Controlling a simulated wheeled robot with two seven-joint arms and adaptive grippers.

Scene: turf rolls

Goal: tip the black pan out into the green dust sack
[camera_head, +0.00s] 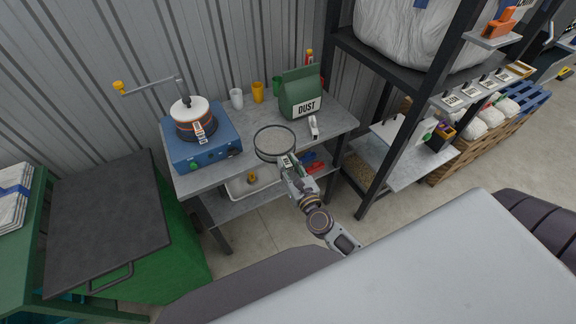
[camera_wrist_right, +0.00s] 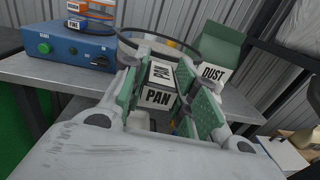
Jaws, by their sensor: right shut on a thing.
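The round pan (camera_head: 275,143) has a thin black rim and a grey inside; I cannot tell dust from bare bottom. It looks roughly level, in front of and left of the sack. My right gripper (camera_head: 287,165) is shut on its handle, whose block reads PAN in the right wrist view (camera_wrist_right: 157,97). The pan's rim also shows there (camera_wrist_right: 128,42). The green dust sack (camera_head: 297,88), labelled DUST, stands upright at the back right of the bench. In the right wrist view the sack (camera_wrist_right: 222,45) is partly hidden by my gripper. My left gripper is not in view.
The grey bench (camera_head: 220,178) carries a blue machine (camera_head: 203,150) with a stack of rings and a crank at left. A white cup (camera_head: 237,98) and a yellow cup (camera_head: 258,92) stand behind the pan. A small white tool (camera_head: 313,127) lies before the sack. Dark shelving (camera_head: 391,135) rises at right.

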